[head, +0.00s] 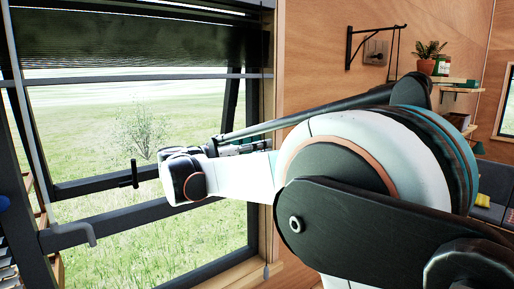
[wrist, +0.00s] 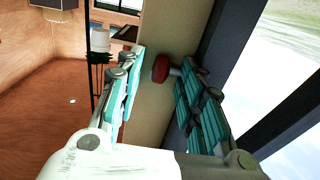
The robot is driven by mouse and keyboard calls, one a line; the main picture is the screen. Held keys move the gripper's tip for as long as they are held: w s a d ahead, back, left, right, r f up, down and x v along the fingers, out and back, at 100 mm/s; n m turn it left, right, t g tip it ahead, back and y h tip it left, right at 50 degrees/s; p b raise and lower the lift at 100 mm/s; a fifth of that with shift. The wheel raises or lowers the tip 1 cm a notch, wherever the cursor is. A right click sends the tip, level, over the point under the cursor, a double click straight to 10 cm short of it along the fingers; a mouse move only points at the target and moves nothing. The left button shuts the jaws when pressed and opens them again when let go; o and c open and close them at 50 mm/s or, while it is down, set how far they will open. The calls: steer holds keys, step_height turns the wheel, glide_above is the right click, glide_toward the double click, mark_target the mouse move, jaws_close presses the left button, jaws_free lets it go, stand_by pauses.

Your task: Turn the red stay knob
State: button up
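The red stay knob (wrist: 161,69) shows in the wrist view, sticking out by a short grey stem from the window frame side. My gripper (wrist: 158,88) is open, with its teal-padded fingers on either side of the view. The knob lies between the fingertips in the picture, close to the right finger; I cannot tell whether they touch. In the head view my white and black arm reaches left toward the open window (head: 127,185). The gripper fingers and the red knob are hidden there behind my arm.
A black handle (head: 134,174) stands on the window's lower bar. A grey lever (head: 75,236) is at lower left. A wall bracket (head: 372,44), a potted plant (head: 427,62) and a shelf (head: 462,90) are on the wooden wall at right.

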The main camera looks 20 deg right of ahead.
jaws_close()
steer(key=shift+r, duration=0.1)
steer(key=y+p, duration=0.1)
steer(key=g+y+p, duration=0.1)
steer(key=p, duration=0.1)
steer(key=shift+d+r+y, duration=0.15)
steer(key=shift+r+y, duration=0.1)
steer(key=shift+y, duration=0.05)
jaws_free()
